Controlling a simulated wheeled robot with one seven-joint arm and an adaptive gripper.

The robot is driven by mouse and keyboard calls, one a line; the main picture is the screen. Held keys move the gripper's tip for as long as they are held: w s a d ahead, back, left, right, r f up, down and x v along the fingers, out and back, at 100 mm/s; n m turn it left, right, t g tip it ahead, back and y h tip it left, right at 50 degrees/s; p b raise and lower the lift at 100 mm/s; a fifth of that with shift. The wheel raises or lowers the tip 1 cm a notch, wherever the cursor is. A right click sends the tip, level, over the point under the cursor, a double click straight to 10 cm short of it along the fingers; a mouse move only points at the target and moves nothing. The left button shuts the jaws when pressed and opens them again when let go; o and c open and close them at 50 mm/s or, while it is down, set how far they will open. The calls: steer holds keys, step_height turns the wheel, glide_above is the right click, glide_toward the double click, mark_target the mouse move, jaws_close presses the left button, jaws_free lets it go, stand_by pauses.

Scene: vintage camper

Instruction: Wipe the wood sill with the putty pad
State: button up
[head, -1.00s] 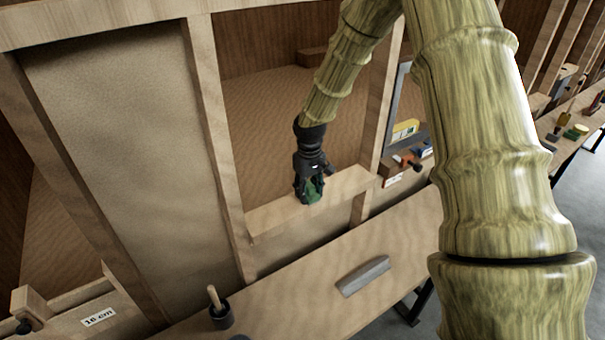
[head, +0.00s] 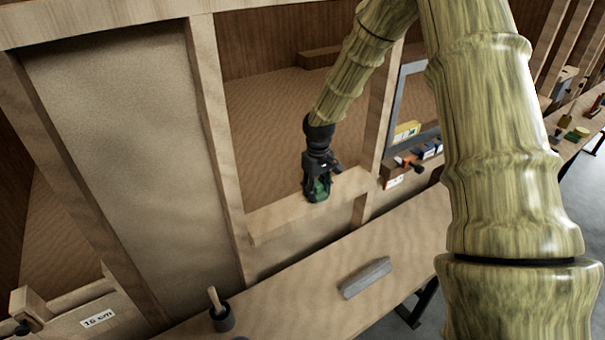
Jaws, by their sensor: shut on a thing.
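The wood sill (head: 278,215) is the pale ledge across the bottom of the framed opening, in the middle of the head view. My gripper (head: 317,194) points down at the right part of the sill. It is shut on a green thing (head: 319,188), taken to be the putty pad. The pad is at the sill's surface, but I cannot tell whether it touches. The fingers hide much of the pad. The sill's left part is bare.
A bench (head: 290,292) runs below the sill, with a grey block (head: 365,278) and a dark pot with a wooden handle (head: 220,312) on it. Wood posts (head: 218,140) flank the opening. Small boxes (head: 406,131) stand on a shelf to the right.

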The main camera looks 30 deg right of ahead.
mark_target(304, 202)
steer(key=shift+s+a, duration=0.2)
steer(key=shift+a, duration=2.15)
steer(key=shift+a+r+p, duration=0.15)
steer(key=shift+r+p, duration=0.15)
steer(key=shift+p, duration=0.2)
step_height(304, 202, up, 8)
steer(key=p, duration=0.4)
steer(key=shift+p, duration=0.3)
steer(key=shift+f, duration=0.1)
